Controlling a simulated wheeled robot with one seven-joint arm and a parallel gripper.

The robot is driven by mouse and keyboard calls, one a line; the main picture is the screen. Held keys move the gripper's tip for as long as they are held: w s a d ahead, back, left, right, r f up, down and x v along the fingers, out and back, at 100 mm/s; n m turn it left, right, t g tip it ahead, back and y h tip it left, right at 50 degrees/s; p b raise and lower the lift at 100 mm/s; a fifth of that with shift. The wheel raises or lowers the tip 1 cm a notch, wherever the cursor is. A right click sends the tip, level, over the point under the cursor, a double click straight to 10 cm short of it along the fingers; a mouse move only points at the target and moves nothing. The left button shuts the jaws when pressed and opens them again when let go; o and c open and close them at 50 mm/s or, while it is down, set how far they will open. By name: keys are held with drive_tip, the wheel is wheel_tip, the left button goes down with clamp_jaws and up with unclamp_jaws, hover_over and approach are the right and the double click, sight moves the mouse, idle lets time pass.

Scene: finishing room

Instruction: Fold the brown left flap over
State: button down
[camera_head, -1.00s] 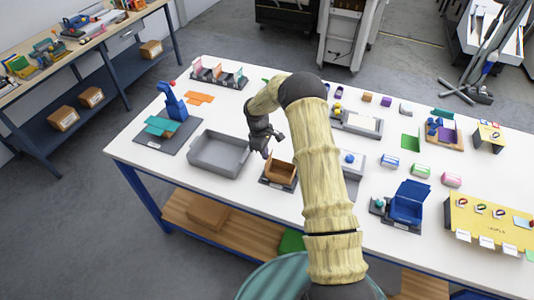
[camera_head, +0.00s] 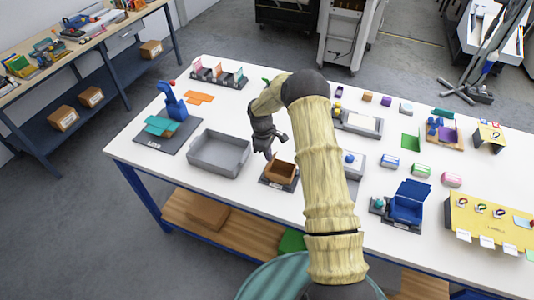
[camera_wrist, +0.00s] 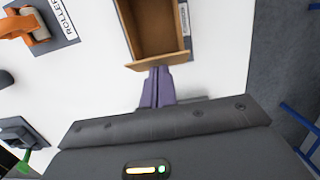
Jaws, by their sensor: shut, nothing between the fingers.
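A small open brown box (camera_head: 282,172) sits on a dark base on the white table, in the middle of the head view. In the wrist view the open brown box (camera_wrist: 158,25) is at the top centre, its inside showing. A lighter brown flap (camera_wrist: 150,64) runs along its edge nearest my gripper and sticks outward. My gripper (camera_wrist: 160,72) is shut and empty, its purple fingertips right at this flap; I cannot tell whether they touch it. In the head view my gripper (camera_head: 268,154) is at the box's upper left. My arm hides what lies just right of the box.
A grey tray (camera_head: 220,153) stands close to the left of the box. A blue device (camera_head: 174,102) on a dark mat is farther left. A blue open box (camera_head: 407,203) and yellow label board (camera_head: 490,222) are at right. An orange roller (camera_wrist: 22,22) shows in the wrist view.

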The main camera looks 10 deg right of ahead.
idle(0.4)
drive_tip(key=shift+s+d+f, duration=0.3)
drive_tip(key=shift+d, duration=0.1)
idle(0.5)
drive_tip(key=shift+s+d+f+b, duration=0.3)
drive_tip(key=shift+d+f+b, duration=0.1)
drive_tip(key=shift+f+b, duration=0.05)
idle(0.3)
drive_tip(key=shift+s+d+f+b, duration=0.25)
drive_tip(key=shift+f+b, duration=0.1)
drive_tip(key=shift+f, duration=0.1)
idle(0.5)
drive_tip(key=shift+r+p, duration=0.55)
drive_tip(key=shift+r, duration=0.45)
